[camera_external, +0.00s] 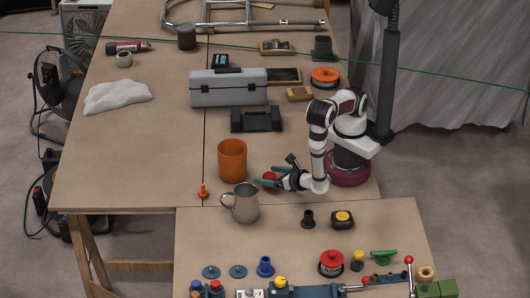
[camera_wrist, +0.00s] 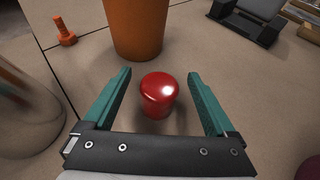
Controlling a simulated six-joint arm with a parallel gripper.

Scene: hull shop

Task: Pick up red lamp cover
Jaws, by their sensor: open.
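The red lamp cover (camera_wrist: 159,93) is a small glossy red dome on the wooden table. In the wrist view it stands upright between the two teal fingers of my gripper (camera_wrist: 158,88), with a gap on each side. In the external view the red lamp cover (camera_external: 269,176) shows partly between the fingers of my gripper (camera_external: 268,178). My gripper is open and low over the table, and nothing is held. The lower part of the cover is partly hidden by the gripper in the external view.
An orange cup (camera_external: 232,163) stands just beyond the cover. A metal mug (camera_external: 245,205) stands to the left in the wrist view. A small orange bolt-like piece (camera_external: 203,191) is near the mug. A black tray-like holder (camera_external: 257,120) and grey toolbox (camera_external: 228,88) lie farther back.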

